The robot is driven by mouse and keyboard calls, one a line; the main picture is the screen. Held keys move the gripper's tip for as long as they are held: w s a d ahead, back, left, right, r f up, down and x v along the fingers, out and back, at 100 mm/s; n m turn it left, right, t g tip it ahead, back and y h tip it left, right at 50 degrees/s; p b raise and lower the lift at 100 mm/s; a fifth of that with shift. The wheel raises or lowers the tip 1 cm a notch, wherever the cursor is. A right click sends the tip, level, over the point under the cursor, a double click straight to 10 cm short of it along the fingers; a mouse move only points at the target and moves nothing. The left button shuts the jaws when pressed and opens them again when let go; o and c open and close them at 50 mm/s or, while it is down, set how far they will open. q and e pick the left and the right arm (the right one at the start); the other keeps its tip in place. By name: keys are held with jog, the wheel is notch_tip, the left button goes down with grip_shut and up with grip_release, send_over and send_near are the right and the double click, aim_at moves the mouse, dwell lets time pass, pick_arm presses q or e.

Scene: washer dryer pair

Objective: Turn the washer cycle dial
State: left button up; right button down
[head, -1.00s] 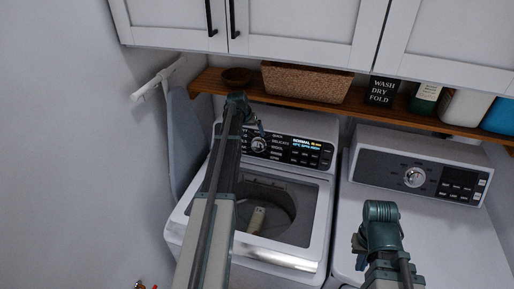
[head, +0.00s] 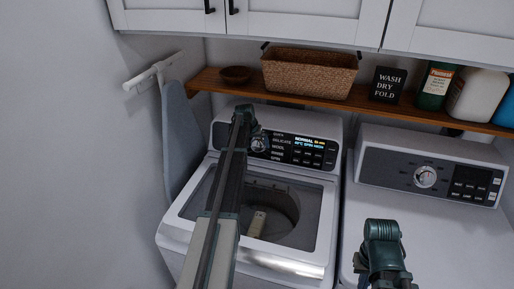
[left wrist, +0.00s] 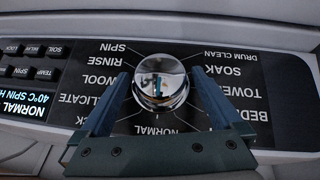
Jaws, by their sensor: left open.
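The washer cycle dial (left wrist: 160,82) is a round chrome knob on a black panel ringed with cycle names, upside down in the left wrist view. In the head view the dial (head: 259,146) shows partly, just below my left gripper (head: 257,133). My left gripper (left wrist: 158,88) is open, with one finger on each side of the dial. Whether the fingers touch it I cannot tell. The washer (head: 316,215) stands with its drum opening in view. My right gripper (head: 366,264) hangs in front of the dryer; its jaws are not clear.
The dryer (head: 450,235) stands right of the washer, with its own dial (head: 425,176). A wooden shelf (head: 300,100) above holds a wicker basket (head: 308,74), a small bowl (head: 236,74), a sign (head: 388,84) and bottles. A folded ironing board (head: 180,135) leans at left.

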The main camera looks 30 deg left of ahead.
pick_arm(q)
jog(key=c, duration=1.3)
jog(key=shift+o, duration=0.2)
